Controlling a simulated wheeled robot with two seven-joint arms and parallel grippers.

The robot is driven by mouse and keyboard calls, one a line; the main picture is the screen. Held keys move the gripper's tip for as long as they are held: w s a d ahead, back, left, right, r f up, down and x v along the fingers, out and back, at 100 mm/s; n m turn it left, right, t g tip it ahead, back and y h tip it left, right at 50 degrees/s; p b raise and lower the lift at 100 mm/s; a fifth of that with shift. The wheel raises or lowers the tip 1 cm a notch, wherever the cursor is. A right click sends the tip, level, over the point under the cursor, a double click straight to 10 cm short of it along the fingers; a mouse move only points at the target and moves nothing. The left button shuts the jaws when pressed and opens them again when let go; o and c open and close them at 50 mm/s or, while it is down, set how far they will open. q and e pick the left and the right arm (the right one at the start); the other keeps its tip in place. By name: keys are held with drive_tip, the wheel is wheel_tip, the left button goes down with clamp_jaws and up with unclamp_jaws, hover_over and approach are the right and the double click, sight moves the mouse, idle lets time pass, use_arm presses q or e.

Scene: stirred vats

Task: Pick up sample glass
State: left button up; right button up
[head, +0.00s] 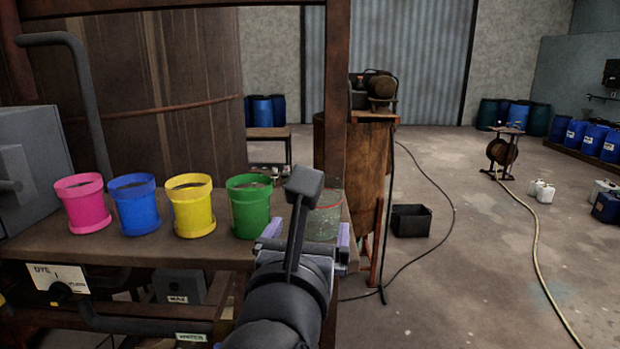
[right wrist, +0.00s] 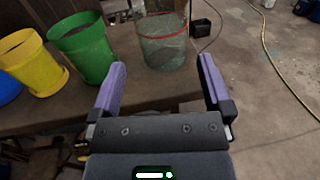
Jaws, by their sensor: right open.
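In the head view my right gripper (head: 305,240) is at the shelf's right end. My left gripper is not in view.
A green cup (head: 251,208) stands just left of the glass, then yellow (head: 194,208), blue (head: 136,207) and pink (head: 84,206) cups. A rusty post (head: 336,90) rises behind the glass. A wooden vat (head: 352,165) stands beyond. The floor at right is mostly open, with hoses.

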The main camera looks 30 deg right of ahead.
sight(319, 207)
drive_tip(key=w+d+p, duration=0.1)
drive_tip(key=w+d+r, duration=0.1)
drive_tip(key=w+d+p, duration=0.1)
drive_tip(key=w+d, duration=0.1)
drive_tip(key=shift+r+p, duration=0.3)
drive_tip(key=shift+r, duration=0.05)
drive_tip(key=shift+w+d+f, duration=0.2)
drive_tip(key=shift+w+d, duration=0.2)
drive_tip(key=shift+w, duration=0.15)
drive_tip(key=shift+w+d+f, duration=0.15)
drive_tip(key=shift+w+d, duration=0.25)
drive_tip(key=shift+w, duration=0.15)
drive_tip(key=shift+s+a, duration=0.1)
drive_tip(key=shift+c, duration=0.7)
drive_tip(key=c, duration=1.1)
